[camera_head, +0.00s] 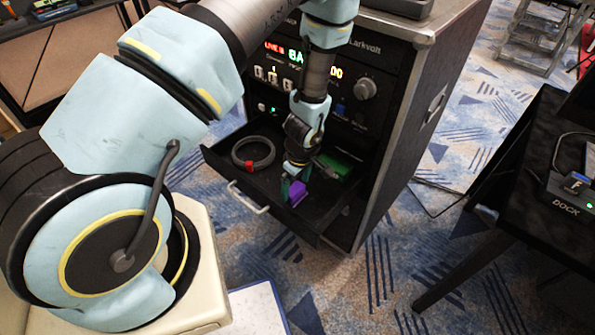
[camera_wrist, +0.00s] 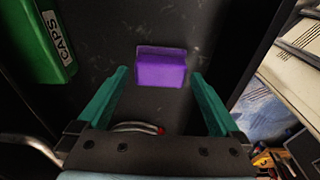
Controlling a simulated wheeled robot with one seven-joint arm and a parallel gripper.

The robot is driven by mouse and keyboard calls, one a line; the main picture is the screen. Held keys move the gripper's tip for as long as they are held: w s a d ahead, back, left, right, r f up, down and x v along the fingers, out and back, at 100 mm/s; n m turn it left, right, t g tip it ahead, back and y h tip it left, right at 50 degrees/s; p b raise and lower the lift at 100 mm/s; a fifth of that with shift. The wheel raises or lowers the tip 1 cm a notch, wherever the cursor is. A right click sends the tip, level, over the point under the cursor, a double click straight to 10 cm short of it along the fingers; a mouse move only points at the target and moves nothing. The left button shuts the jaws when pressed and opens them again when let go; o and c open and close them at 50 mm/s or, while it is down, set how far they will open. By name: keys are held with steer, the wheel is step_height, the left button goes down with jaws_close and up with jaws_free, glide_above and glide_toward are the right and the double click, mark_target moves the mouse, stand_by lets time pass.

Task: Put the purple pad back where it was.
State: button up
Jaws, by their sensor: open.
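The purple pad (camera_head: 298,192) lies on the floor of the open black drawer (camera_head: 330,212) in the head view. It also shows in the wrist view (camera_wrist: 161,68), just beyond the fingertips and centred between them. My gripper (camera_head: 290,187) is over the drawer with its fingers down beside the pad. In the wrist view my gripper (camera_wrist: 158,76) has its two green fingers spread wide, with nothing held between them. I cannot tell the exact height of the fingertips above the drawer floor.
A coiled dark cable (camera_head: 253,151) with a red end lies at the drawer's left. A green box (camera_head: 337,166) marked CAPS in the wrist view is at the drawer's back right. The rack panel (camera_head: 340,95) rises behind. A black table (camera_head: 520,200) with a dock stands at right.

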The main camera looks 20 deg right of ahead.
mark_target(299, 191)
step_height(299, 191, up, 11)
steer(key=s+b, duration=0.1)
steer(key=shift+d, duration=0.3)
steer(key=w+a+r+m, duration=0.1)
steer(key=w+a+r, duration=0.2)
steer(key=a+r, duration=0.3)
steer(key=w+a+r+m, duration=0.2)
steer(key=w+a+r, duration=0.1)
steer(key=a+r, duration=0.25)
steer(key=s+a+r+m, duration=0.1)
steer(key=a+r+m, duration=0.1)
steer(key=a+r, duration=0.2)
steer(key=s+a+r+m, duration=0.2)
steer(key=a+r, duration=0.3)
steer(key=a, duration=0.5)
steer(key=shift+s+a+h, duration=0.25)
steer(key=shift+a+h, duration=0.1)
steer(key=shift+h, duration=0.05)
steer(key=shift+r, duration=0.1)
steer(key=shift+r+p, duration=0.4)
steer(key=shift+r, duration=0.1)
